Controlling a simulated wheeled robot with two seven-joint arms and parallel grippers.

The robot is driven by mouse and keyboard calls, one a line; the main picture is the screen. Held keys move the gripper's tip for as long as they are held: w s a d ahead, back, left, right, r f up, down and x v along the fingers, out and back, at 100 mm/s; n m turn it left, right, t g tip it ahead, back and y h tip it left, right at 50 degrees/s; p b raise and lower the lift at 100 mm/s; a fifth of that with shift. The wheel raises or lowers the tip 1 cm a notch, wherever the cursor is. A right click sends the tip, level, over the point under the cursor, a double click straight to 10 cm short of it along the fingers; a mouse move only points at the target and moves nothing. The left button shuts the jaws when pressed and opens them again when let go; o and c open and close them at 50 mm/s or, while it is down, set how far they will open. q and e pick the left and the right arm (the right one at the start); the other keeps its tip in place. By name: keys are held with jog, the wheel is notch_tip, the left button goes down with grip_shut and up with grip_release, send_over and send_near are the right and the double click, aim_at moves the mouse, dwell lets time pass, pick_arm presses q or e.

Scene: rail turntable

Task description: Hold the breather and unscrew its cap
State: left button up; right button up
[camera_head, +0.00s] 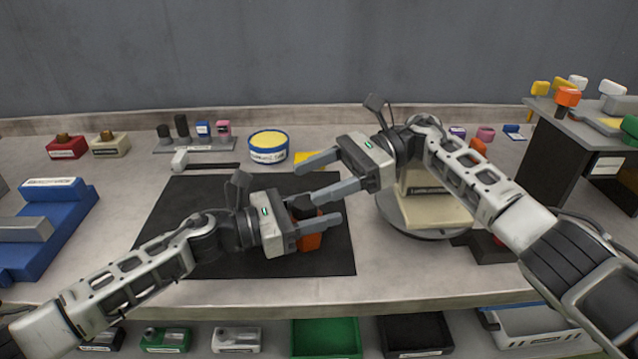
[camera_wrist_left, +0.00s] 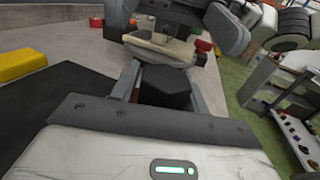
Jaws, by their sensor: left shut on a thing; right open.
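In the left wrist view, grey parts of my right arm show at the top.
A round turntable (camera_head: 432,234) bearing a beige block stands right of the mat. A yellow-topped tin (camera_head: 268,147) and a yellow block (camera_head: 313,160) lie behind it. A blue holder (camera_head: 45,225) is at the left. The mat's left part is clear.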

jog(key=shift+r, duration=0.1)
jog(key=m+t, duration=0.2)
jog(key=t, duration=0.1)
jog(key=s+m+t, duration=0.1)
jog(key=m+t, duration=0.2)
jog(key=t, duration=0.1)
jog(key=s+m+t, duration=0.1)
jog(key=m+t, duration=0.2)
jog(key=t, duration=0.1)
jog(key=shift+a+r, duration=0.1)
jog(key=shift+a, duration=0.05)
jog(key=shift+m+t+h, duration=0.4)
jog(key=shift+m, duration=0.1)
jog(key=shift+s+a+m+t+h, duration=0.2)
jog(key=shift+m+t+h, duration=0.3)
jog(key=shift+m+t, duration=0.4)
jog(key=shift+s+a+t, duration=0.15)
jog(key=shift+t, duration=0.15)
jog(key=shift+m+t+h, duration=0.5)
jog(key=shift+m+t, duration=0.1)
jog(key=shift+d, duration=0.2)
